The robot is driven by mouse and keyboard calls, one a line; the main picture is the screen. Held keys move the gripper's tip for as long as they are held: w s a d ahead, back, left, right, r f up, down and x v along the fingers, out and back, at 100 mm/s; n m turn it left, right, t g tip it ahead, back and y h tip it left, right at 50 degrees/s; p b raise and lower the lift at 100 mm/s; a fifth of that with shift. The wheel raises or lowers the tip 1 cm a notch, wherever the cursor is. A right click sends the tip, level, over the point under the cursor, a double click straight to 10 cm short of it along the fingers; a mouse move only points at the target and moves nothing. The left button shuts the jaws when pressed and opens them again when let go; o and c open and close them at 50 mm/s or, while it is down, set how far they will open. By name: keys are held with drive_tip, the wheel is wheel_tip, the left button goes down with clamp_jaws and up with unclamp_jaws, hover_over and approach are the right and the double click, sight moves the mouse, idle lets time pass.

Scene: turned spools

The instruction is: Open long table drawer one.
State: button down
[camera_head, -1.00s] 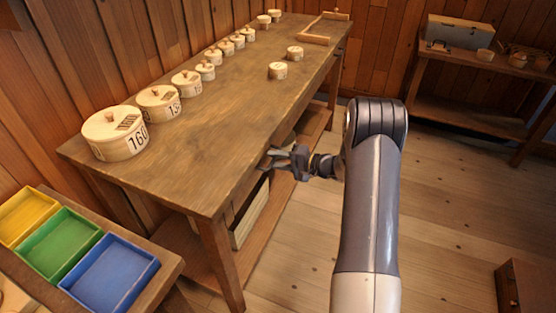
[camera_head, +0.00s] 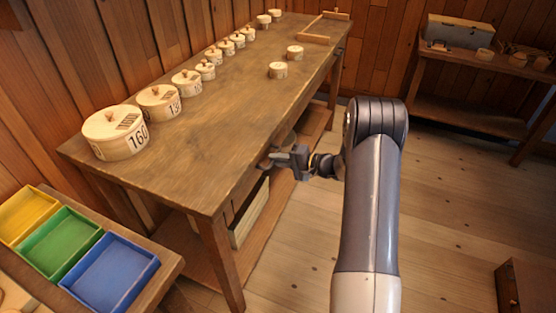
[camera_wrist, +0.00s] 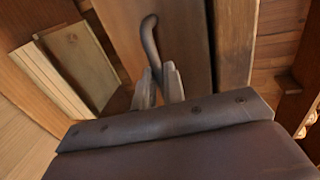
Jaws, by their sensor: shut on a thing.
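The long table (camera_head: 200,143) runs from the near left to the far right, with its front edge toward my arm. My gripper (camera_head: 275,160) is at that front edge, just under the tabletop. In the wrist view a dark curved handle (camera_wrist: 149,38) stands against a brown wooden front (camera_wrist: 185,45). My gripper's two fingers (camera_wrist: 160,84) are closed around the handle's lower end. The drawer's outline is mostly hidden by the tabletop and gripper, and no open gap shows.
Several numbered round boxes (camera_head: 115,133) stand along the table's back. Yellow, green and blue trays (camera_head: 110,270) sit on a bench at lower left. A lower shelf (camera_head: 262,222) is under the table. Open floor (camera_head: 300,255) lies in front of it.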

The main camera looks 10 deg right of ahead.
drive_tip(key=f+b+v, duration=0.2)
drive_tip(key=b+v, duration=0.2)
drive_tip(key=v, duration=0.9)
drive_tip(key=d+f+b+v, duration=0.1)
drive_tip(key=f+b+v, duration=0.2)
drive_tip(key=v, duration=1)
drive_tip(key=shift+s+f+b, duration=0.25)
drive_tip(key=shift+s+b, duration=0.15)
drive_tip(key=shift+b, duration=0.4)
drive_tip(key=c, duration=1.5)
unclamp_jaws()
drive_tip(key=v, duration=1.1)
drive_tip(key=shift+p, duration=0.45)
drive_tip(key=shift+w, duration=0.1)
